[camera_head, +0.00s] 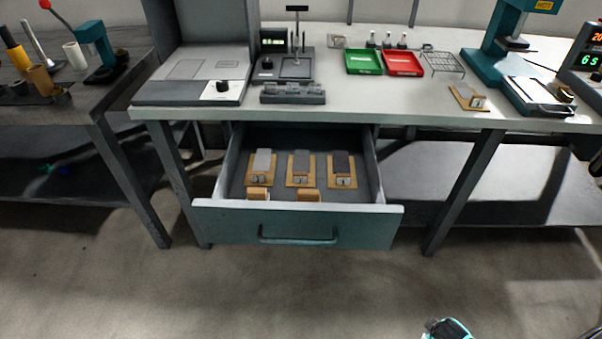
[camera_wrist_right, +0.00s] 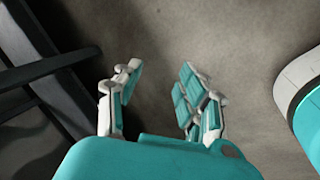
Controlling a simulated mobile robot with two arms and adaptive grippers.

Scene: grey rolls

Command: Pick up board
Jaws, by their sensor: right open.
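Three tan boards with grey pieces on them lie in a row in the open drawer: a left board (camera_head: 262,166), a middle board (camera_head: 300,168) and a right board (camera_head: 342,169). Another tan board (camera_head: 468,97) with a metal piece lies on the bench top at the right. My right gripper (camera_wrist_right: 158,92) is open and empty in the right wrist view, with bare floor beyond its fingers. In the head view, only a small teal part of my own body shows at the bottom right. My left gripper is out of view.
The drawer (camera_head: 295,226) is pulled out under the bench (camera_head: 400,112). Two small tan blocks lie near its front wall. A green tray (camera_head: 363,62), a red tray (camera_head: 403,63), a wire rack (camera_head: 443,62) and a teal press (camera_head: 490,62) stand on the bench. The floor in front is clear.

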